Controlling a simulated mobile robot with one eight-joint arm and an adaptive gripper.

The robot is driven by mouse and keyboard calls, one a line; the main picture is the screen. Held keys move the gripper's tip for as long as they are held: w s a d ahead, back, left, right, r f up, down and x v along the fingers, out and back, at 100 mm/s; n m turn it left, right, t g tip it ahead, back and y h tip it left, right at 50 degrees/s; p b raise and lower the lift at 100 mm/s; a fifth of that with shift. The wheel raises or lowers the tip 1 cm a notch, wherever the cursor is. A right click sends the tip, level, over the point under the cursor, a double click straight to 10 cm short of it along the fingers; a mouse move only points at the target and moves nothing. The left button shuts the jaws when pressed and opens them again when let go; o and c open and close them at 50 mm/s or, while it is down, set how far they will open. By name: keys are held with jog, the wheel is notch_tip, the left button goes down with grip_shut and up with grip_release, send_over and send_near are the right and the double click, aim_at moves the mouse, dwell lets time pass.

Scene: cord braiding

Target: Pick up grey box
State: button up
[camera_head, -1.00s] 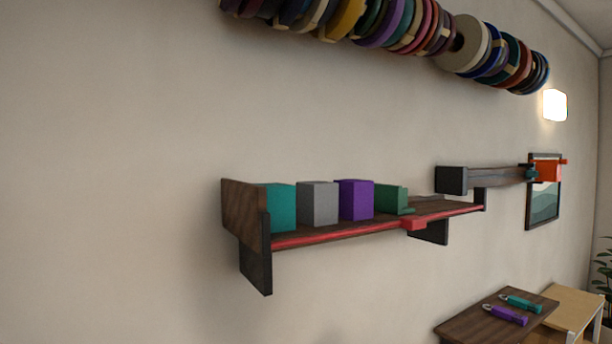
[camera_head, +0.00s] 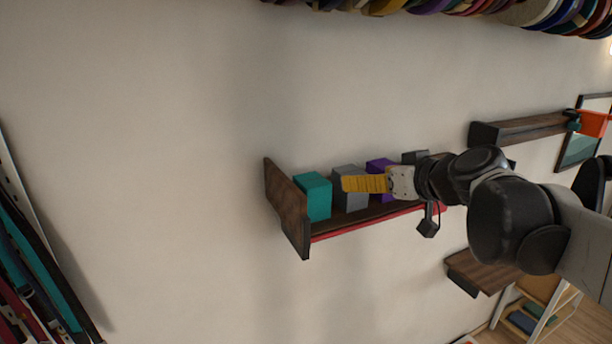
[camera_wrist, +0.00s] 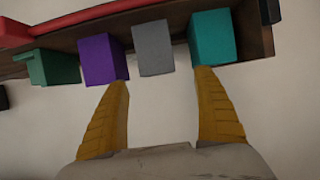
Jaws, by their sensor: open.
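The grey box (camera_head: 349,197) stands on the wall shelf between the teal box (camera_head: 314,197) and the purple box (camera_head: 381,168). My gripper (camera_head: 345,184) is in front of it and hides part of it in the head view. In the wrist view the grey box (camera_wrist: 153,48) lies centred ahead, between the two yellow fingers (camera_wrist: 166,76). The fingers are open and empty. The left fingertip is close to the purple box (camera_wrist: 103,60) and the right one close to the teal box (camera_wrist: 212,38); I cannot tell if they touch.
The shelf has a wooden end board (camera_head: 287,208) at its left and a red front edge (camera_head: 365,222). A green piece (camera_wrist: 52,68) stands beyond the purple box. The wall left of the shelf is clear.

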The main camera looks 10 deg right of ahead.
jog(key=x, duration=0.4)
jog(key=p+x, duration=0.1)
jog(key=x, duration=0.4)
jog(key=shift+d+f+p, duration=0.1)
jog(key=shift+d+p, duration=0.15)
jog(key=shift+p, duration=0.05)
jog(key=shift+s, duration=0.3)
jog(key=c, duration=1.4)
